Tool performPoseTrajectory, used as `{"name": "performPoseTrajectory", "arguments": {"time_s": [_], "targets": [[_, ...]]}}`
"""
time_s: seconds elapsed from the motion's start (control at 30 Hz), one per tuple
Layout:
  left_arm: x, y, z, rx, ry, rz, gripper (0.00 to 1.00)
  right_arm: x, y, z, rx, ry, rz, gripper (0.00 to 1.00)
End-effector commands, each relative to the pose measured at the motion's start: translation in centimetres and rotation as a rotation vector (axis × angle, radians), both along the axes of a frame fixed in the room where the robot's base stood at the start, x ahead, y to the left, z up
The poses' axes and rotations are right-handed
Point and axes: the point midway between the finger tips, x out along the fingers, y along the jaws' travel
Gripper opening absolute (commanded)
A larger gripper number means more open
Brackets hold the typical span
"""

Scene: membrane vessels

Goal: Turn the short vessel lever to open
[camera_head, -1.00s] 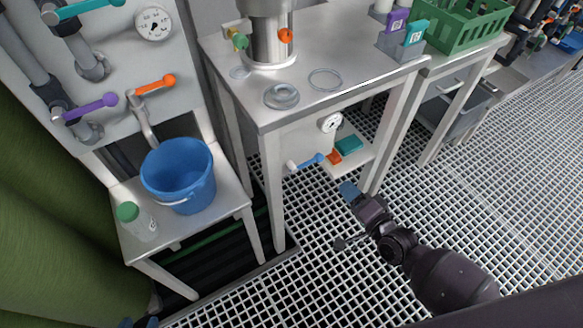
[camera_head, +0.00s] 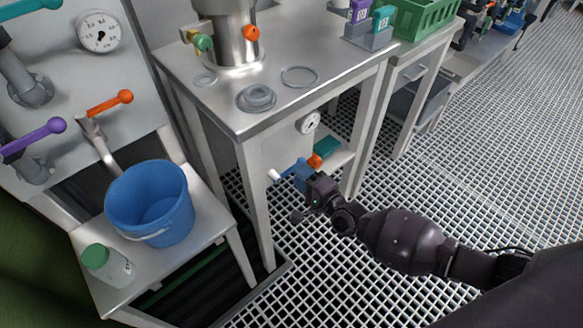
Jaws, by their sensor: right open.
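A short steel vessel (camera_head: 230,35) stands on the steel table, its top cut off by the frame. It has a green-and-yellow fitting (camera_head: 203,43) on its left and an orange knob (camera_head: 251,32) on its right. My left gripper is out of view.
A blue bucket (camera_head: 150,205) and a green-capped bottle (camera_head: 108,264) stand on a low table at left. Purple (camera_head: 35,138) and orange (camera_head: 110,103) levers are on the left panel. Clamp rings (camera_head: 256,98) lie on the steel table (camera_head: 320,50). Grating floor is clear at right.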

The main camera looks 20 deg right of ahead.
Motion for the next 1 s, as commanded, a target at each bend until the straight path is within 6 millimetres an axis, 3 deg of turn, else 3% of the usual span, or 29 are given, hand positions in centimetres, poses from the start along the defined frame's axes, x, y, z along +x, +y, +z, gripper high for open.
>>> {"name": "performPoseTrajectory", "arguments": {"time_s": [0.3,0.67,0.93,1.0], "targets": [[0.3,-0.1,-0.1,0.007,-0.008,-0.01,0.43,3.2,1.2,-0.1,-0.002,0.002,0.0,0.41],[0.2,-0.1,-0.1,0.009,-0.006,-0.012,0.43,3.6,1.3,0.0,-0.001,0.001,0.0,0.41],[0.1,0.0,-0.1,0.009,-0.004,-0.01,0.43,3.5,1.3,0.0,-0.001,0.001,0.0,0.02],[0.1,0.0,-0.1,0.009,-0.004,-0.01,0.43,3.5,1.3,0.0,-0.002,0.0,0.0,0.0]]}}
